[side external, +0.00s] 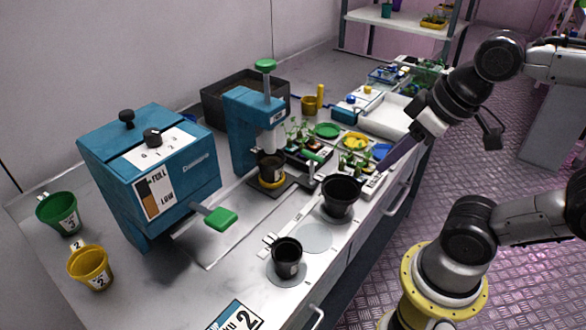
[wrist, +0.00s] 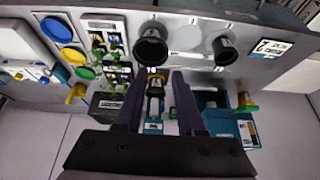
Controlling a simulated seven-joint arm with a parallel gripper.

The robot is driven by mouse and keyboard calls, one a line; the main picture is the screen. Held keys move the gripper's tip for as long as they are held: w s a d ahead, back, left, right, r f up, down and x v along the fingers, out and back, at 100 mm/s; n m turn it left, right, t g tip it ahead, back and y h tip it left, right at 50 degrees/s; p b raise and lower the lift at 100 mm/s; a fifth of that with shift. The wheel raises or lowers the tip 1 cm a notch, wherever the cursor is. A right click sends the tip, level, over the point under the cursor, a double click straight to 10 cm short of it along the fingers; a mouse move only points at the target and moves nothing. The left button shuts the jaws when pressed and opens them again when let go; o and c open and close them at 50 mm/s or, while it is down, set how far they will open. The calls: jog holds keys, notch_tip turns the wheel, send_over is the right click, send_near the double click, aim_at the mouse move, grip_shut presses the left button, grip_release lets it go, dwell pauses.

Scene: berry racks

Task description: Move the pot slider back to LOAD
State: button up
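The pot slider appears to be the dark plate with a yellow ring (side external: 272,184) under the blue press (side external: 240,125). A small black pot (side external: 270,166) stands upright in the ring. In the wrist view the pot and yellow ring (wrist: 156,80) show between my fingers, farther down. My gripper (side external: 383,163) is open and empty, its purple fingers apart (wrist: 155,76). It hangs above the bench's front edge, right of the press and apart from the slider. I cannot read a LOAD mark.
A larger black pot (side external: 340,196) and a small black pot (side external: 287,258) stand at the front. The blue dispenser (side external: 150,165) with a green paddle (side external: 221,219) is left. Seedling trays (side external: 310,155) crowd the right of the press.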

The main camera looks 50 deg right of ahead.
jog(key=shift+o, duration=0.3)
jog(key=w+r+g, duration=0.1)
jog(key=w+r, duration=0.3)
jog(key=w, duration=0.1)
jog(key=shift+d+r, duration=0.2)
jog(key=shift+d, duration=0.1)
jog(key=m+g, duration=0.2)
jog(key=g, duration=0.2)
send_over(312, 154)
notch_tip(312, 154, down, 5)
notch_tip(312, 154, down, 13)
jog(key=shift+f, duration=0.1)
grip_shut()
dwell(0.4)
